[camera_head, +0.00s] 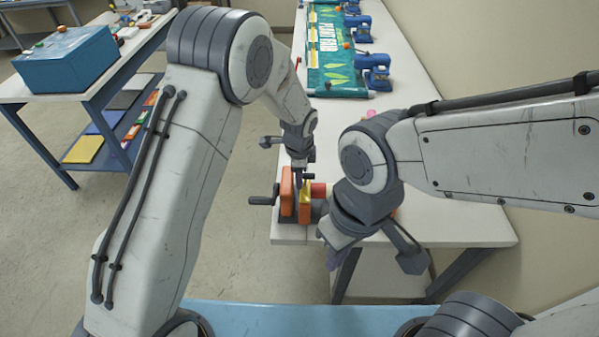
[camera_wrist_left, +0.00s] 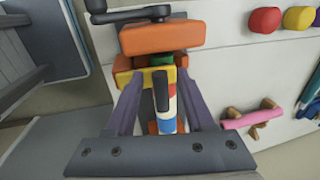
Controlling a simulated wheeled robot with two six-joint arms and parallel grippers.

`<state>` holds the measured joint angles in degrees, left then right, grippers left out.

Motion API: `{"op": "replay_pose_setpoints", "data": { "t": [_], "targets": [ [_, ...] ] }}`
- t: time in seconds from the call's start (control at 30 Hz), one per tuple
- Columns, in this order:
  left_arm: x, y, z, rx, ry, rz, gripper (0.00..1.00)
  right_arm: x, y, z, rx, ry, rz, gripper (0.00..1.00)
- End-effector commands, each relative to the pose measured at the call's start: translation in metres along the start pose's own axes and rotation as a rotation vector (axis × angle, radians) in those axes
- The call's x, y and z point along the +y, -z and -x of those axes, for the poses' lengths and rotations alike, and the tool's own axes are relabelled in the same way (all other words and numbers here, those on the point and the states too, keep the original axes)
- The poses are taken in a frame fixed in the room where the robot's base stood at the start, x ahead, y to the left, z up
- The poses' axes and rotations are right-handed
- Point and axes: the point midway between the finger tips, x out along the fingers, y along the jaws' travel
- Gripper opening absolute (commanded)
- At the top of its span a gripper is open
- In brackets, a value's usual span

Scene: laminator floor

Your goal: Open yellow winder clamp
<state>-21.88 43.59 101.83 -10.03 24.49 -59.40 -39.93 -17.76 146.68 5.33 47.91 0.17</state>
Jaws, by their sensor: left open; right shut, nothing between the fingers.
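The orange winder (camera_head: 287,195) with a dark crank (camera_head: 262,201) stands at the table's near left corner. Its yellow clamp (camera_head: 306,198) lies beside the orange block and shows below it in the left wrist view (camera_wrist_left: 122,80). A short black lever (camera_wrist_left: 162,90) stands up at the clamp. My left gripper (camera_wrist_left: 163,85) is open, its purple fingers either side of the lever; whether they touch the clamp is unclear. The lower part of the clamp is partly hidden. My right gripper (camera_head: 334,257) is shut and empty, at the table's near edge, right of the winder.
A green banner (camera_head: 330,55) and blue clamps (camera_head: 374,70) lie farther along the white table (camera_head: 420,215). A pink roll on a wooden stand (camera_wrist_left: 253,118) and coloured knobs (camera_wrist_left: 265,19) sit right of the winder. A blue box (camera_head: 66,60) stands on the left bench.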

Motion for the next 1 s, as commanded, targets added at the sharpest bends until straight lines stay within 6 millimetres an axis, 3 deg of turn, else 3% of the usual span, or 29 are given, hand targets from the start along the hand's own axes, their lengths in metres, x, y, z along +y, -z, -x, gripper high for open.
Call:
{"op": "replay_pose_setpoints", "data": {
  "t": [0.37,0.4,0.53,1.0],
  "targets": [
    [-0.0001,0.0000,-0.0092,0.001,0.001,0.001,0.53,-0.0002,0.0002,0.0022,0.000,0.000,0.000,0.00],
    [-0.0001,0.0000,-0.0092,0.000,0.001,0.001,0.49,-0.0002,0.0002,0.0022,0.000,0.000,0.000,0.00],
    [0.0000,0.0000,-0.0090,0.000,0.001,0.001,0.00,-0.0002,0.0002,0.0022,0.000,0.000,0.000,0.00],
    [0.0004,0.0000,-0.0087,0.000,0.000,0.001,0.00,-0.0002,0.0001,0.0022,0.000,0.000,0.000,0.00]
  ]
}}
